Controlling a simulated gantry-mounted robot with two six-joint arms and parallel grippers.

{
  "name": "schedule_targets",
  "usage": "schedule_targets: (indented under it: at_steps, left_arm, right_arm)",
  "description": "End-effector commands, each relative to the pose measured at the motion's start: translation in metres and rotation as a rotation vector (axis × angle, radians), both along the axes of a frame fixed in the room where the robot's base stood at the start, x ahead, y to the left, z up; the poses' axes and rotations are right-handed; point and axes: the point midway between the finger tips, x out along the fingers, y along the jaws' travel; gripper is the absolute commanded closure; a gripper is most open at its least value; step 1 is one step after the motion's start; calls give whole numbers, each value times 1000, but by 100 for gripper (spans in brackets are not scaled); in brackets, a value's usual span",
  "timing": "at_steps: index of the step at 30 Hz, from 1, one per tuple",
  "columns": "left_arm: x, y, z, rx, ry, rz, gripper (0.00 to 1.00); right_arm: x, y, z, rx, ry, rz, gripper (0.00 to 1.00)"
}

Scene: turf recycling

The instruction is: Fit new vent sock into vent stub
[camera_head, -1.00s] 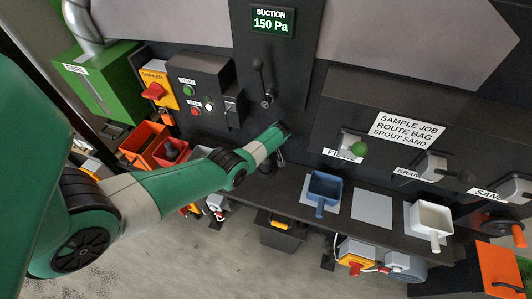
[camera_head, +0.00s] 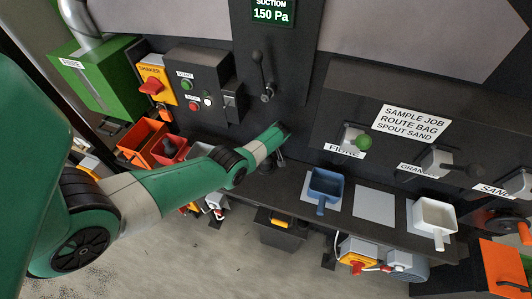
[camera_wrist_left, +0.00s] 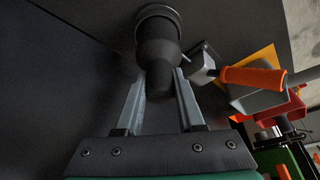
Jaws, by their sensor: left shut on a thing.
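My left gripper (camera_wrist_left: 160,82) is shut on a dark, rounded sleeve-like piece, which looks like the vent sock (camera_wrist_left: 158,58). In the left wrist view the sock points away from the fingers toward a round dark collar (camera_wrist_left: 157,12), probably the vent stub. They line up and look touching or overlapping; I cannot tell how far the sock is fitted. In the head view my left gripper (camera_head: 279,158) is at the dark machine front, just above the shelf, and its arm hides much around it. My right gripper is in neither view.
A blue scoop (camera_head: 325,187) and a white scoop (camera_head: 433,220) lie on the shelf (camera_head: 290,185). Orange bins (camera_head: 140,140) and a control box (camera_head: 200,85) stand left. A black lever (camera_head: 262,75) sits above the gripper. An orange handle (camera_wrist_left: 252,78) is close beside the sock.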

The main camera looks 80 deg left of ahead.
Motion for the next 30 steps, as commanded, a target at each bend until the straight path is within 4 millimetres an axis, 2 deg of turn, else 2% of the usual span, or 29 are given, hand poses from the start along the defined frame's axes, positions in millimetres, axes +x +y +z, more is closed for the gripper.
schedule_targets:
  at_steps: [4, 5, 9, 11, 19, 22, 26, 30]
  left_arm:
    - [0, 0, -5, 0, 0, 0, 100]
    - [0, 0, -4, 0, 0, 0, 61]
    - [0, 0, -4, 0, 0, 0, 36]
    - [0, 0, -4, 0, 0, 0, 28]
    - [0, 0, -3, 0, 1, 0, 28]
    - [0, -3, 5, 0, 1, -1, 28]
    - [3, -9, 29, 0, -1, -1, 28]
    - [6, -22, 62, 1, -1, -2, 28]
  right_arm:
    - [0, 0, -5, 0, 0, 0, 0]
    - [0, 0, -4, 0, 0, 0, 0]
    - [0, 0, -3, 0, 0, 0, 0]
    - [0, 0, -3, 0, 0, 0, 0]
    - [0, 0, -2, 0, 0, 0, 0]
    - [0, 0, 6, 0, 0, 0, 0]
    - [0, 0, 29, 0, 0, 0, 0]
    - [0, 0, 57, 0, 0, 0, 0]
